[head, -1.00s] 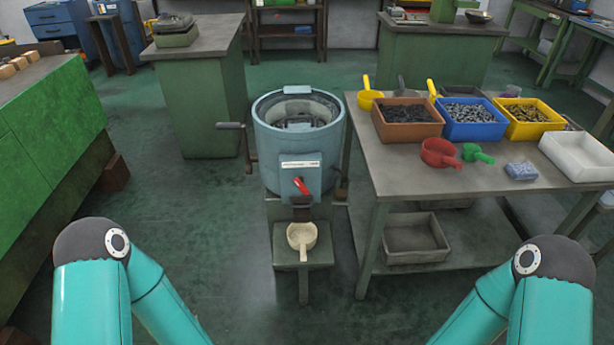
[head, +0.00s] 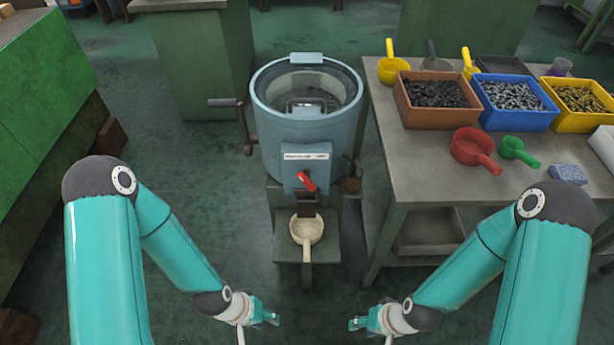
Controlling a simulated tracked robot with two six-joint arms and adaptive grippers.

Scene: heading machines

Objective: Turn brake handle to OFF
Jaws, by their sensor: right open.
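A blue-grey round machine (head: 270,137) stands in the middle of the head view. A red handle (head: 306,181) sits on its front panel, tilted, below a white label (head: 306,156). A crank lever with a dark grip (head: 225,103) sticks out on the machine's left side. I cannot tell from the picture which of these is the brake handle, and no OFF mark is readable. My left gripper (head: 272,317) is low in front of the machine, apart from it; its fingers are too small to judge. My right gripper (head: 355,322) is open and empty, low and to the right.
A cream scoop (head: 306,231) rests on the small stand (head: 325,248) below the spout. A grey table (head: 420,178) at right holds brown, blue and yellow bins, a red scoop (head: 474,150) and a green scoop (head: 517,150). A green cabinet (head: 50,100) is at left. Floor between is clear.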

